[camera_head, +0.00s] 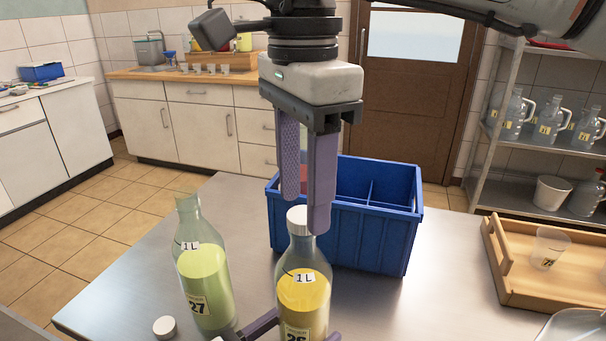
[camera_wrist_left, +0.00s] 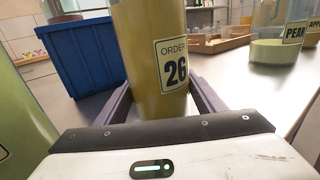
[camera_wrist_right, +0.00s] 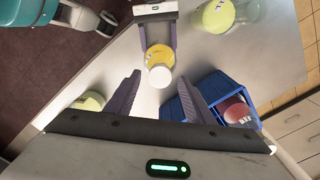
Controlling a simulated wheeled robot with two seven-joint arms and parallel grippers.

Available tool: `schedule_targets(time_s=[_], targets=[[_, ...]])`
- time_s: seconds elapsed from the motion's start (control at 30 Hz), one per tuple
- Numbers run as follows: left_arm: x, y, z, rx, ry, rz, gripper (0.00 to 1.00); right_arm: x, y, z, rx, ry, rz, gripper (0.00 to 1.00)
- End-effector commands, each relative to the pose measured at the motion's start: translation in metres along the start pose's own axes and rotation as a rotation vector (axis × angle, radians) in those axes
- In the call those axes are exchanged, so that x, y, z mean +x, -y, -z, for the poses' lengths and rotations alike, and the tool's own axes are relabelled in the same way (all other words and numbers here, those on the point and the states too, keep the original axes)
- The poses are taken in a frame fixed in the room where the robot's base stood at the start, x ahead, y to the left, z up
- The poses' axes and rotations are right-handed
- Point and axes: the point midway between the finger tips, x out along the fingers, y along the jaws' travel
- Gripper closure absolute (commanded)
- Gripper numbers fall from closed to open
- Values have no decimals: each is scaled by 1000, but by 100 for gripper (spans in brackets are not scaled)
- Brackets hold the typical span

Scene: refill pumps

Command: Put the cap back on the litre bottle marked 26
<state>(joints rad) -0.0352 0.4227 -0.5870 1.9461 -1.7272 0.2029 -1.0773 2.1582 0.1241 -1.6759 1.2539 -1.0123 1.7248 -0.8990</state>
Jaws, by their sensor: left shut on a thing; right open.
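The litre bottle marked 26 (camera_head: 303,292) stands upright on the table with yellow liquid in it. Its label shows large in the left wrist view (camera_wrist_left: 172,68). My left gripper (camera_wrist_left: 165,100) is shut around its lower body. A white cap (camera_head: 298,219) sits on top of its neck; whether it is fully seated I cannot tell. My right gripper (camera_head: 305,205) points down just above the cap, open and empty. In the right wrist view the cap (camera_wrist_right: 160,77) lies beyond and between the spread fingers.
An uncapped bottle marked 27 (camera_head: 205,285) stands left, with a loose white cap (camera_head: 165,326) beside it. A blue divided crate (camera_head: 345,240) stands close behind, holding a red-topped thing (camera_wrist_right: 237,112). A wooden tray (camera_head: 540,285) is at right.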

Motion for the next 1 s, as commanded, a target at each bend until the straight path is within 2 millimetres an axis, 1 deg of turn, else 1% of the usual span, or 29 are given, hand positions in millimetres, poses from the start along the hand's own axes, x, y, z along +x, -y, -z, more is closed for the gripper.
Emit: schedule_targets(time_s=[0.03,0.17,0.47,0.5,0.57,0.6,0.73,0.77,1.0], targets=[[0,0,0,2,-1,-1,100,6,0,0,0,0,-1,52],[0,0,0,2,-1,-1,100,14,0,0,0,0,0,52],[0,0,0,2,-1,-1,100,16,0,0,0,0,0,52],[0,0,0,2,-1,-1,100,16,0,0,1,0,0,55],[0,0,0,2,-1,-1,100,16,0,0,1,0,0,65],[0,0,0,2,-1,-1,100,16,0,0,1,0,0,72],[0,-1,0,1,-1,-1,100,16,0,0,0,0,0,94],[0,-1,0,1,-1,-1,100,16,0,0,0,0,0,96],[0,-1,0,1,-1,-1,100,16,0,0,9,0,0,97]])
